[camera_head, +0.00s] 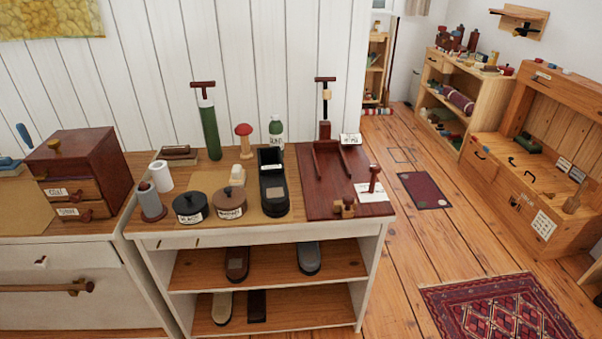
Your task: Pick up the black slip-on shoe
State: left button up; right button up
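A black slip-on shoe (275,200) stands on the top of the wooden bench (215,229), near the middle. It is upright and points toward me, with its opening at the far end. Neither of my grippers is in view, and nothing touches the shoe from above.
A brown lidded tin (229,203) and a black lidded tin (190,207) stand left of the shoe. A red mushroom-topped piece (244,138) and a green bottle (276,132) stand behind it. A dark red board (325,190) lies close on its right. Lower shelves hold several shoes.

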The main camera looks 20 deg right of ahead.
aim_at(273, 187)
jog(key=i+l, duration=0.15)
jog(key=l, duration=0.2)
jog(key=i+l+u, duration=0.1)
jog(key=l, duration=0.25)
jog(key=i+l, duration=0.15)
jog(key=l, duration=0.2)
jog(key=i+l+u, duration=0.15)
jog(key=l, duration=0.2)
jog(key=i+l, duration=0.1)
jog(key=l, duration=0.25)
